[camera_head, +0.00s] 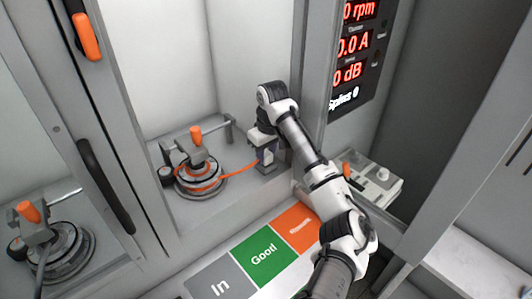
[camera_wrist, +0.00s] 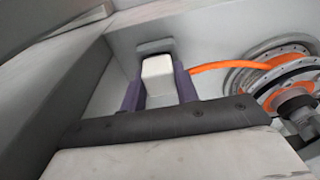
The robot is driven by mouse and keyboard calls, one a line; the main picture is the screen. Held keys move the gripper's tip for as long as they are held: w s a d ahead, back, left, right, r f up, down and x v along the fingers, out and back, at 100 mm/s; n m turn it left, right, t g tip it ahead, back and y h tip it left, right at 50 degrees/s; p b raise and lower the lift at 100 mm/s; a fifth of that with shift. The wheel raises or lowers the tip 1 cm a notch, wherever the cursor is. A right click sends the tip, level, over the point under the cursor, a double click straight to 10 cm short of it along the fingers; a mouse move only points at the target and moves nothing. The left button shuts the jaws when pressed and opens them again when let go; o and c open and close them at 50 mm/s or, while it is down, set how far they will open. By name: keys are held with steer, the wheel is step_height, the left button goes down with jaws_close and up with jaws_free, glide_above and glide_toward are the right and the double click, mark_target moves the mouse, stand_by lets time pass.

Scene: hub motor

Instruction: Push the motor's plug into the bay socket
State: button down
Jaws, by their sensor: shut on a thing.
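The hub motor (camera_head: 202,178) sits in the middle bay, a round grey disc with an orange ring and an orange-handled clamp. It also shows at the right of the wrist view (camera_wrist: 290,85). Its orange cable (camera_head: 238,174) runs right to the plug at my gripper (camera_head: 265,153). In the wrist view my gripper (camera_wrist: 157,85) has its dark purple fingers shut on the pale, blocky plug (camera_wrist: 157,70). A grey block (camera_wrist: 155,46), which looks like the bay socket, is just beyond the plug. I cannot tell whether the plug is in it.
A grey wall (camera_head: 310,80) with a red-digit display panel (camera_head: 356,50) stands right of the bay. A left bay holds another motor (camera_head: 50,250). Grey, green and orange labelled bins or panels (camera_head: 262,252) lie in front. A small box (camera_head: 375,182) is at the right.

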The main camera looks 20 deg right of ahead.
stand_by(0.3)
steer(key=c, duration=1)
jaws_free()
steer(key=shift+o, duration=0.4)
steer(key=o, duration=0.5)
step_height(320, 180, up, 3)
steer(key=p, duration=0.2)
steer(key=shift+p, duration=0.3)
steer(key=shift+r, duration=2.75)
